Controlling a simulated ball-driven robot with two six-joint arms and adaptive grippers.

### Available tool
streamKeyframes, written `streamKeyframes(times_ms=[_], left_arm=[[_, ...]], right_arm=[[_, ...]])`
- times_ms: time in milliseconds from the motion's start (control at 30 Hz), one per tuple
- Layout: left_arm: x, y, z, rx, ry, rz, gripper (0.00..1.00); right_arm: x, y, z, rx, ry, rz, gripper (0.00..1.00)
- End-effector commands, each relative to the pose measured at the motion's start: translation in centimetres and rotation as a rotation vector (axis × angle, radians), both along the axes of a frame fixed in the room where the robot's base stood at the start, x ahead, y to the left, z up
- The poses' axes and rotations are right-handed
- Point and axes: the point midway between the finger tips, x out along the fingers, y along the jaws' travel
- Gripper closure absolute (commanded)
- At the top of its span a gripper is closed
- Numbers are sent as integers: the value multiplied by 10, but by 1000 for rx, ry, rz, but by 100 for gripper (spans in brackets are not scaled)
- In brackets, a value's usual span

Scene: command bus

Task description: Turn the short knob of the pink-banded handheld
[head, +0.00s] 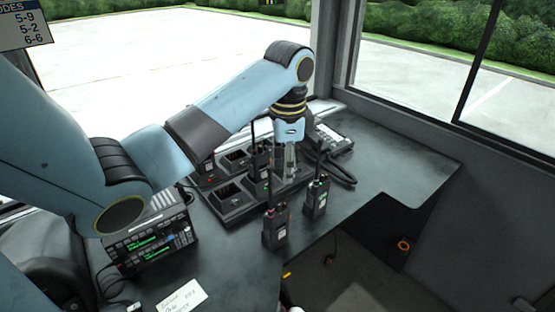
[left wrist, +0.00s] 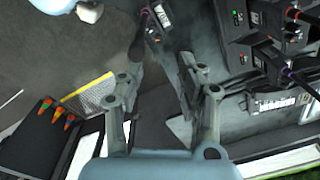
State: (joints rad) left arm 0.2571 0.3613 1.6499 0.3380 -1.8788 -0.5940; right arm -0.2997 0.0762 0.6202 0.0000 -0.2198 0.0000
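Several black handhelds with antennas are in the head view. One handheld (head: 275,226) and another handheld (head: 316,197) stand upright on the desk; a third handheld (head: 260,162) sits in the charger (head: 232,207). My left gripper (head: 290,178) points down behind the standing handhelds. In the left wrist view its fingers (left wrist: 160,92) are apart with nothing between them.
A radio console (head: 150,243) with green displays stands at the left, with a paper note (head: 183,296) in front. A corded desk unit (head: 330,140) lies behind my left gripper. The desk (head: 400,170) is clear at the right, ending at a cut-out edge.

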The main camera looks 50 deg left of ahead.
Motion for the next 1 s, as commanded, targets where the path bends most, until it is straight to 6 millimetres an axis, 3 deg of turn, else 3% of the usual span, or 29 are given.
streamKeyframes(times_ms=[233,500,867,1000], left_arm=[[-1,1,-49,-2,5,0,63],[1,2,-89,0,2,0,63],[1,3,-96,2,1,-1,63],[1,3,-96,2,1,0,79]], right_arm=[[0,-13,5,-16,0,4,64],[0,-6,5,-6,0,2,64],[0,4,4,5,0,-1,64],[0,1,4,2,1,-1,64]])
